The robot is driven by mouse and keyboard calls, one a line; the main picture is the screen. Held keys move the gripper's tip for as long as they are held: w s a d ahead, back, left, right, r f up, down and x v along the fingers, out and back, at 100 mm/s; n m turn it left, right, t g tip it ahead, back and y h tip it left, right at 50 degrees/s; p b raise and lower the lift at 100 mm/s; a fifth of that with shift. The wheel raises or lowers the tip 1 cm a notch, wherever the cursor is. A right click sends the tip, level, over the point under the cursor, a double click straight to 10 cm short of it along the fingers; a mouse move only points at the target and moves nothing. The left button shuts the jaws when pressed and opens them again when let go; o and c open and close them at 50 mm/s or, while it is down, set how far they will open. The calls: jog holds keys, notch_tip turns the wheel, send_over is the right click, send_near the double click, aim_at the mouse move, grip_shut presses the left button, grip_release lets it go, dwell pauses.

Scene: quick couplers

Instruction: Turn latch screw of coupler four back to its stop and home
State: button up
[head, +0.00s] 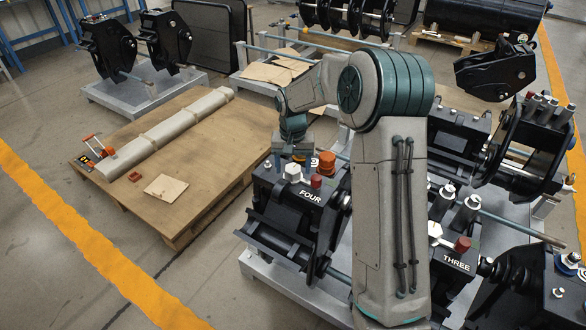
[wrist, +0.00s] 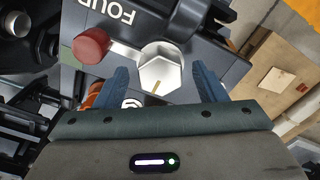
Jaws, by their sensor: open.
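Coupler four (head: 290,220) is a black block lettered FOUR on a grey stand, in front of me in the head view. Its latch screw (head: 292,172) is a white hex head on the top plate, left of a red cap (head: 316,181). In the wrist view the hex head (wrist: 160,66) has a tan mark on the side toward my gripper. The red cap (wrist: 92,45) is to its left. My gripper (head: 292,160) points down at the screw. In the wrist view its blue fingers (wrist: 161,82) are open, one on each side of the head, with gaps showing.
An orange knob (head: 327,160) stands behind the red cap, close to my gripper. Coupler three (head: 455,262) is to the right, with its own white hex head and red cap. A pallet (head: 190,190) with a long wrapped piece lies left. Floor is clear at front left.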

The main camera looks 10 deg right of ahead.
jog(key=shift+f, duration=0.55)
jog(key=c, duration=1)
jog(key=shift+o, duration=0.2)
jog(key=shift+r+n+p, duration=0.1)
jog(key=shift+n+p, duration=0.35)
jog(key=shift+n, duration=1.45)
jog(key=o, duration=1)
jog(key=shift+c, duration=0.2)
